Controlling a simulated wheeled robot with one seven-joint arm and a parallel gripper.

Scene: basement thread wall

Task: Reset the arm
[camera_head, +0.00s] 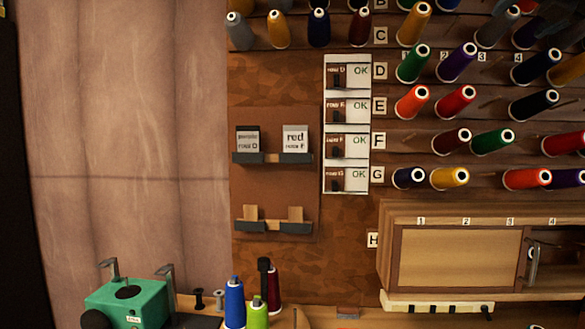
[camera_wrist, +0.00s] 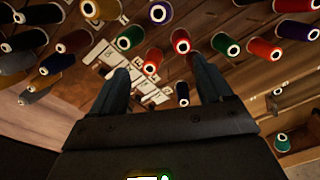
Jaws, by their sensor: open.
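My gripper (camera_wrist: 160,90) shows in the wrist view with its two dark fingers spread apart and nothing between them. It points toward the thread wall, which appears tilted there. Behind the fingertips are thread spools, among them a red spool (camera_wrist: 181,44) and a green spool (camera_wrist: 128,40). No spool visibly touches the fingers. In the head view, a dark blurred shape lies at the top right corner, and I cannot tell whether it is part of my arm. The gripper itself is not clearly visible in the head view.
The wall holds rows of spools on pegs, such as a yellow spool (camera_head: 449,178). A wooden cabinet (camera_head: 455,258) sits below them. Cards stand on a small rack (camera_head: 272,158). A green machine (camera_head: 128,298) and a blue spool (camera_head: 234,303) stand below. A plain curtain-like surface (camera_head: 125,130) fills the left.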

